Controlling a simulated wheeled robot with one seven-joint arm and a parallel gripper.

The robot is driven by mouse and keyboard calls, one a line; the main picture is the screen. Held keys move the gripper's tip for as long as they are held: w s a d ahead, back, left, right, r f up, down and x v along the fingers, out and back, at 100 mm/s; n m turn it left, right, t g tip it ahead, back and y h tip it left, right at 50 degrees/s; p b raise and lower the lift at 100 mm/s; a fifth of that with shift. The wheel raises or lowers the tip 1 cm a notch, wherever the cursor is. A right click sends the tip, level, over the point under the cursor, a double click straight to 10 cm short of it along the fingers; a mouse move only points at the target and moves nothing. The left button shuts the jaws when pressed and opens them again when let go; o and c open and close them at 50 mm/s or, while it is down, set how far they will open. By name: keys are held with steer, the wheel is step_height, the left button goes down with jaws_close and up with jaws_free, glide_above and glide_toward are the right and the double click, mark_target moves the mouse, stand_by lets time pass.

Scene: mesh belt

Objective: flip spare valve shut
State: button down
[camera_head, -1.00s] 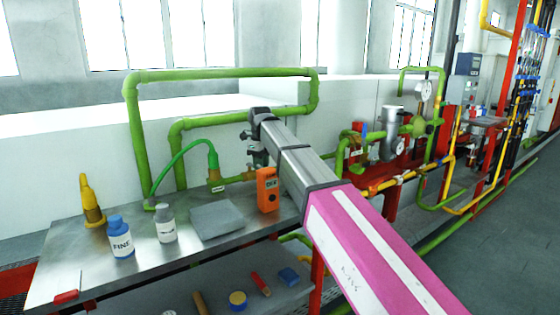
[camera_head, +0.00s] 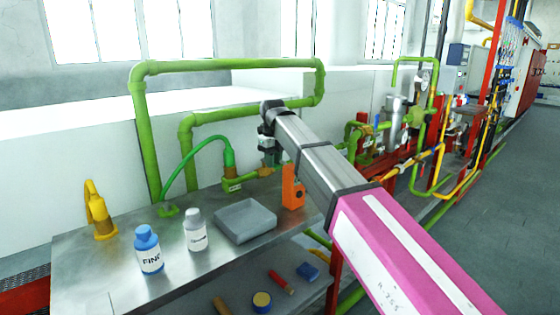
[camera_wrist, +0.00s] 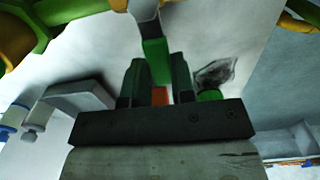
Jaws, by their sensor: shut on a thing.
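The valve body is mostly hidden by my wrist in the head view, so the handle's angle to the pipe cannot be told.
A green hose (camera_head: 196,152) loops down to the bench (camera_head: 115,262). Green pipes (camera_head: 230,64) rise behind.

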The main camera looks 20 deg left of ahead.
steer(key=shift+a, duration=0.1)
steer(key=c, duration=1)
jaws_free()
steer(key=shift+o, duration=0.2)
steer(key=shift+r, duration=0.15)
step_height(320, 180, up, 11)
steer(key=shift+f, duration=0.2)
steer(key=shift+s, duration=0.1)
